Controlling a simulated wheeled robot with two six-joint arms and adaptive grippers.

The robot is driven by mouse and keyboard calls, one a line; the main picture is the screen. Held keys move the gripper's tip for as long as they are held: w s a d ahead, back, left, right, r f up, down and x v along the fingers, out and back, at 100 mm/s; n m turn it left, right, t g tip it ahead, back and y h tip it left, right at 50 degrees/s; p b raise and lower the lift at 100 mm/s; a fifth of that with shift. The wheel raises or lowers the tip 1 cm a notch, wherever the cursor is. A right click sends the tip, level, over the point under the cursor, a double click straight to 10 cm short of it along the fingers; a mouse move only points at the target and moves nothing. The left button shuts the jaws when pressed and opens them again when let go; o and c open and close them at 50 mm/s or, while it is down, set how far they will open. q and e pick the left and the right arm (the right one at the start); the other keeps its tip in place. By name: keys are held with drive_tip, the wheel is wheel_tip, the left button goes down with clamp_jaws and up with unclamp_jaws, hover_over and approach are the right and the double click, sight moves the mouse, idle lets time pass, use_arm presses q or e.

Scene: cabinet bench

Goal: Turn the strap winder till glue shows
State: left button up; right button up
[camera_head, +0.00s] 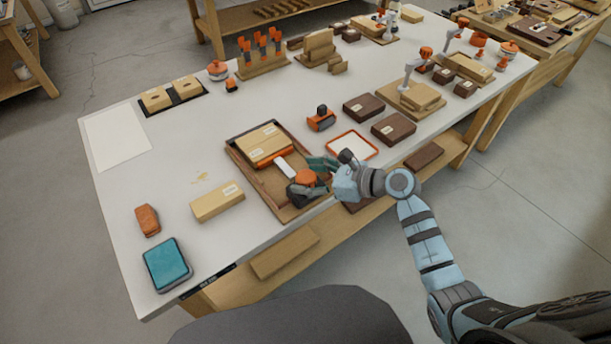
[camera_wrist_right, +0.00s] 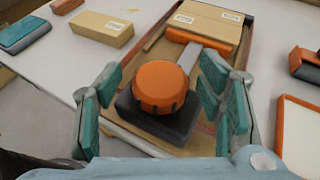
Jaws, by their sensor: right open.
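The strap winder has a round orange knob (camera_head: 305,177) on a dark block, at the near right end of a wooden tray. In the right wrist view the knob (camera_wrist_right: 161,87) sits on its dark base (camera_wrist_right: 160,123), with a pale strap (camera_wrist_right: 190,56) running from it toward an orange-edged wooden block (camera_wrist_right: 208,22). My right gripper (camera_head: 318,172) is open. In the wrist view its teal finger pads (camera_wrist_right: 160,100) stand on either side of the knob, with gaps showing. No glue is visible at the block's edges. My left gripper is not in view.
The wooden tray (camera_head: 237,156) has raised rims around the winder. A wooden block (camera_head: 217,203), an orange-brown block and a teal-topped box (camera_head: 167,264) lie to the left. An orange-rimmed white tray (camera_head: 352,133) is close behind my right gripper. The table's front edge is near.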

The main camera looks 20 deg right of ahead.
drive_tip(key=shift+w+a+f, duration=0.2)
drive_tip(key=shift+w+a, duration=0.1)
drive_tip(key=shift+a, duration=0.05)
drive_tip(key=c, duration=1.1)
drive_tip(key=m+t+h+p, duration=0.1)
drive_tip(key=m+h+p, duration=0.1)
drive_tip(key=p, duration=0.2)
drive_tip(key=r+m+t+h+p, duration=0.1)
drive_tip(key=m+t+h+p, duration=0.1)
drive_tip(key=p, duration=0.3)
drive_tip(key=shift+m, duration=0.3)
drive_tip(key=shift+c, duration=0.3)
drive_tip(key=shift+f+m+h+p, duration=0.25)
drive_tip(key=shift+m+h+p, duration=0.05)
drive_tip(key=shift+h+p, duration=0.2)
drive_tip(key=shift+f+t, duration=0.15)
drive_tip(key=shift+t, duration=0.15)
drive_tip(key=shift+f, duration=0.1)
